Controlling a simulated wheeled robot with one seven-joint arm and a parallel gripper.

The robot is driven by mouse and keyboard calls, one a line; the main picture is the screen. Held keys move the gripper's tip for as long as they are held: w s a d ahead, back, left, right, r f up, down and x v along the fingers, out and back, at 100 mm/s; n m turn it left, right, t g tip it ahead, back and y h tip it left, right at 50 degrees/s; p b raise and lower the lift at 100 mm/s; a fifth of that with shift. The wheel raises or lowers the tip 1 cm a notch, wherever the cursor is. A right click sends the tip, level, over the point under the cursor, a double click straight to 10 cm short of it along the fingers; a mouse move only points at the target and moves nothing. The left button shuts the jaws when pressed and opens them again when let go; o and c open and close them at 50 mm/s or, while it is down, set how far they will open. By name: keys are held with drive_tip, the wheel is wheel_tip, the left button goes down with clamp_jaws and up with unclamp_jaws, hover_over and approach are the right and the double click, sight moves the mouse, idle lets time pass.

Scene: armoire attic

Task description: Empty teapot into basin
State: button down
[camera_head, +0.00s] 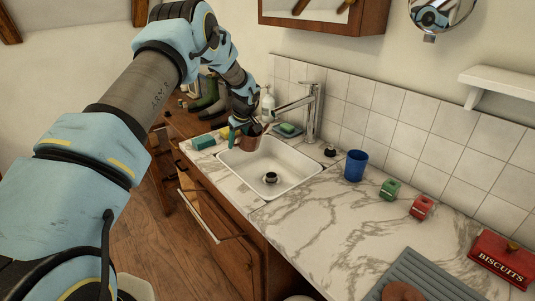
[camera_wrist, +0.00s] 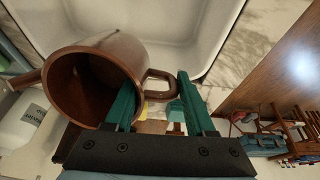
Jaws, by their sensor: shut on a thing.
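The brown teapot (camera_head: 249,142) is at the far left end of the white basin (camera_head: 292,160), over its rim or inner edge. In the wrist view, the teapot (camera_wrist: 98,82) shows its open, lidless mouth towards the camera, with its spout at the left and its handle at the right. Its inside looks dark, so I cannot tell whether anything is in it. My gripper (camera_wrist: 158,86) has its green fingers on either side of the handle and is shut on it. The basin's white wall (camera_wrist: 195,25) lies behind the teapot. In the head view, my wrist partly hides the gripper.
The tap (camera_head: 310,110) rises behind the basin. A teal block (camera_head: 204,142) lies left of it and a green sponge (camera_head: 288,129) behind it. A blue cup (camera_head: 355,165) stands to the right. The marble counter (camera_head: 320,225) is clear in front of the cup.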

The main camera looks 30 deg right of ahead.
drive_tip(key=shift+w+a+r+g+p, duration=0.1)
drive_tip(key=shift+w+r+g+p, duration=0.3)
drive_tip(key=shift+w+g, duration=0.6)
drive_tip(key=shift+w+r+g+h+b, duration=0.25)
drive_tip(key=shift+g+h+b, duration=0.15)
drive_tip(key=shift+g, duration=0.4)
drive_tip(key=shift+w+a+r, duration=0.1)
drive_tip(key=shift+a+r, duration=0.05)
